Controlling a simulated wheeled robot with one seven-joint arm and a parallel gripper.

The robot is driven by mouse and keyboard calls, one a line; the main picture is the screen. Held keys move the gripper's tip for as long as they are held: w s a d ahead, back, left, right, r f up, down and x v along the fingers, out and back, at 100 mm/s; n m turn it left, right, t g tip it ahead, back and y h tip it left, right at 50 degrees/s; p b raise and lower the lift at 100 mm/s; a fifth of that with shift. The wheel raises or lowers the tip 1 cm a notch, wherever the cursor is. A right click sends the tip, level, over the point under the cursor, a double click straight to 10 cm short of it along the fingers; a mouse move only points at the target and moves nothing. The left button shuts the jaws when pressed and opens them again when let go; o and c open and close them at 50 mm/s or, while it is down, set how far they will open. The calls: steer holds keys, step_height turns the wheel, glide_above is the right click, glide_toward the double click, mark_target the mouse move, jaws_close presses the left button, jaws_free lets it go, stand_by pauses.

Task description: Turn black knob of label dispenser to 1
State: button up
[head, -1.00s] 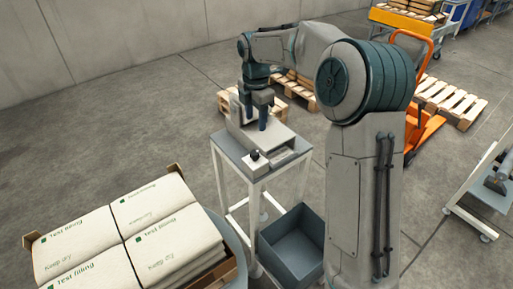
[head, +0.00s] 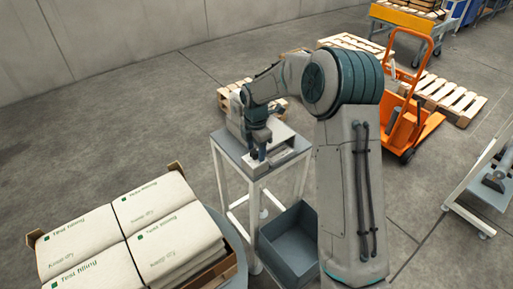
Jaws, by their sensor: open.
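The label dispenser (head: 283,133) is a pale grey machine on a small white-legged table (head: 226,147). My gripper (head: 258,154) points down over its front part, with its dark fingers apart and nothing seen lifted in them. The fingers are at the place of the black knob, which they hide in the head view. I cannot tell whether they touch the knob, or which number it points to.
A grey bin (head: 286,243) stands on the floor below the table. A box of stacked white sacks (head: 150,215) is at front left. An orange pallet truck (head: 404,130) and wooden pallets (head: 452,98) lie behind at right. Open floor lies left of the table.

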steer(key=c, duration=1)
steer(key=shift+o, duration=0.2)
steer(key=m+b, duration=0.1)
steer(key=m, duration=0.3)
steer(key=shift+b, duration=0.35)
steer(key=m+b, duration=0.1)
steer(key=m, duration=0.4)
steer(key=shift+s+b, duration=0.1)
steer(key=shift+b, duration=0.3)
steer(key=m+b, duration=0.1)
steer(key=m, duration=0.4)
steer(key=shift+r, duration=0.1)
steer(key=shift+a+r+m+b, duration=0.1)
steer(key=shift+m+b, duration=0.25)
steer(key=shift+m, duration=1.45)
